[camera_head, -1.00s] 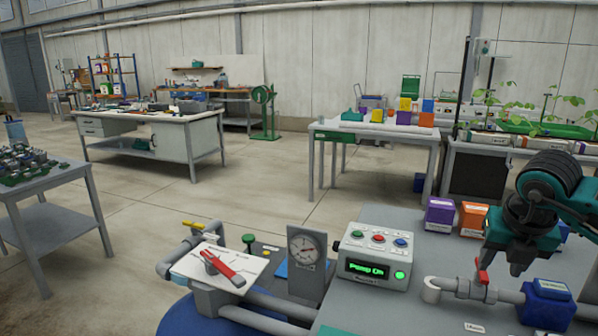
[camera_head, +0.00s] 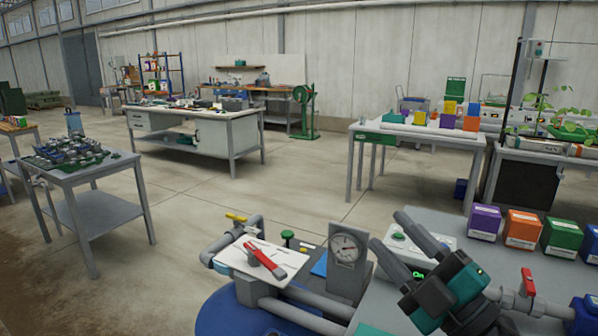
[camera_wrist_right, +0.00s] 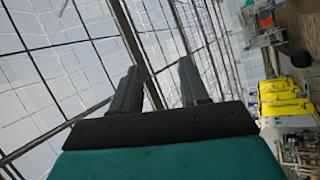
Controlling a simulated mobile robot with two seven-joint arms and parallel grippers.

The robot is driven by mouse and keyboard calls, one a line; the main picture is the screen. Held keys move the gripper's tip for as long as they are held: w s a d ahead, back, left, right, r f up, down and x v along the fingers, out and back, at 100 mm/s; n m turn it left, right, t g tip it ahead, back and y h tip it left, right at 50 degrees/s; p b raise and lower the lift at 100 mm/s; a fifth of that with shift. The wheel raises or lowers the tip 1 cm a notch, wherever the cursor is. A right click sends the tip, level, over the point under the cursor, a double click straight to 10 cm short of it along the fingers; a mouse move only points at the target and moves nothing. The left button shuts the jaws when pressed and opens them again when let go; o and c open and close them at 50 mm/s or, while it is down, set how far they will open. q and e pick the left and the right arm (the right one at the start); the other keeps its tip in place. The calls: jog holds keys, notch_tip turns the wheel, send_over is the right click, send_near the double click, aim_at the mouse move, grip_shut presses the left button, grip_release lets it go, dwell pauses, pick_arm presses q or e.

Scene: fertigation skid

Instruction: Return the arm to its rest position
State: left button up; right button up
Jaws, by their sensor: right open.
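My right gripper (camera_head: 390,230) is over the skid's front, its two grey fingers pointing up and left. It is open and empty; the right wrist view shows the fingers (camera_wrist_right: 160,88) apart against the glazed roof. In the head view it partly covers the white pump control box (camera_head: 440,243), whose lit display is mostly hidden. The red-handled valve (camera_head: 527,284) on the grey pipe stands just right of my right arm. My left gripper is not in view.
A round gauge (camera_head: 346,247) stands left of my gripper, beside a white plate with a red lever (camera_head: 265,259). Purple (camera_head: 484,222), orange (camera_head: 522,229) and green boxes (camera_head: 561,237) line the skid's back. Open floor (camera_head: 300,195) lies beyond.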

jog(key=s+d+f+m+g+h, duration=0.25)
jog(key=d+f+m+h, duration=0.25)
jog(key=f+m+h, duration=0.35)
jog(key=s+d+f+m+g+h, duration=0.25)
jog(key=d+f+m+h, duration=0.25)
jog(key=f+m+h, duration=0.3)
jog(key=s+a+f+m+g+y, duration=0.1)
jog(key=s+f+g+y, duration=0.1)
jog(key=s+f+g, duration=0.45)
jog(key=s+a+f+m+g+y, duration=0.15)
jog(key=s+f+g, duration=0.25)
jog(key=s+f, duration=0.5)
jog(key=w+a+f+n+t+y, duration=0.1)
jog(key=w+a+f+t+y, duration=0.1)
jog(key=w+f+t, duration=0.4)
jog(key=shift+a+f+t, duration=0.3)
jog(key=shift+a+t, duration=0.2)
jog(key=shift+t, duration=0.35)
jog(key=shift+w, duration=0.15)
jog(key=shift+c, duration=0.2)
